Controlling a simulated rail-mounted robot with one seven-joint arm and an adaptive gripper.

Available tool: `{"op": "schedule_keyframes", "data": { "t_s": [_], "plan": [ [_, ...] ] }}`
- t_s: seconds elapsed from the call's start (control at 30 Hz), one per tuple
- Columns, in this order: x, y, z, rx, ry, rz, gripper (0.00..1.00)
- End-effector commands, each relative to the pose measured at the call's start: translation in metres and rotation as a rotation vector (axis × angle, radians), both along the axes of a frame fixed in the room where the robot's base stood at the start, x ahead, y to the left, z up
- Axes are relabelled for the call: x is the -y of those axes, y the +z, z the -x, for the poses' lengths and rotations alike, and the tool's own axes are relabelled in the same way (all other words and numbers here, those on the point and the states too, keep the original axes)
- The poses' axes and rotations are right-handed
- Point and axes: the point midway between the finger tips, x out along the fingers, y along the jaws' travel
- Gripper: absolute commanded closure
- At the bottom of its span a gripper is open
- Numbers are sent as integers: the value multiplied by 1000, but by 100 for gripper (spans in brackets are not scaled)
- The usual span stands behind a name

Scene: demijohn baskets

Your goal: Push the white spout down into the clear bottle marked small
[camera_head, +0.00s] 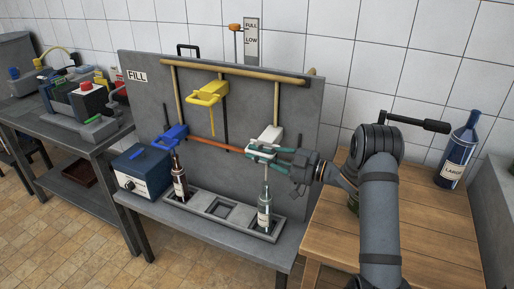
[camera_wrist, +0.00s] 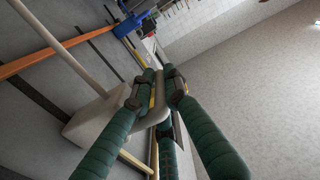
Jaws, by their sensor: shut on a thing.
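The white spout (camera_head: 270,134) is at the front of the grey panel, above the right part of the rack. My gripper (camera_head: 264,152), with teal fingers, is shut on its handle. In the wrist view the fingers (camera_wrist: 155,88) close around the pale handle, and the spout's white body (camera_wrist: 92,124) lies to the left. The clear bottle (camera_head: 265,213) with a white label stands upright below in the right end of the rack. A thin pale stem runs down from the spout to the bottle's neck. I cannot tell how deep it reaches. The label is too small to read.
A brown bottle (camera_head: 180,178) stands in the rack's left slot (camera_head: 190,204), below the blue spout (camera_head: 172,134). The yellow spout (camera_head: 209,92) hangs higher. An orange bar (camera_head: 222,145) runs across the panel. A blue bottle (camera_head: 457,155) stands on the wooden table (camera_head: 440,225) at right.

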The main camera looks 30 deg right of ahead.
Motion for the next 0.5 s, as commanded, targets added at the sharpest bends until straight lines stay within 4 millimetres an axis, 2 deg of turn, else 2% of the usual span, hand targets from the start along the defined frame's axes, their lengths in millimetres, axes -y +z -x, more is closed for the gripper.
{"op": "schedule_keyframes", "data": {
  "t_s": [0.03,0.2,0.33,0.5],
  "plan": [
    [-4,-27,0,-5,10,-1,100],
    [-5,-62,1,-4,12,-2,100],
    [-5,-79,1,-4,13,-1,100],
    [-6,-89,1,-3,14,0,100]
  ]
}}
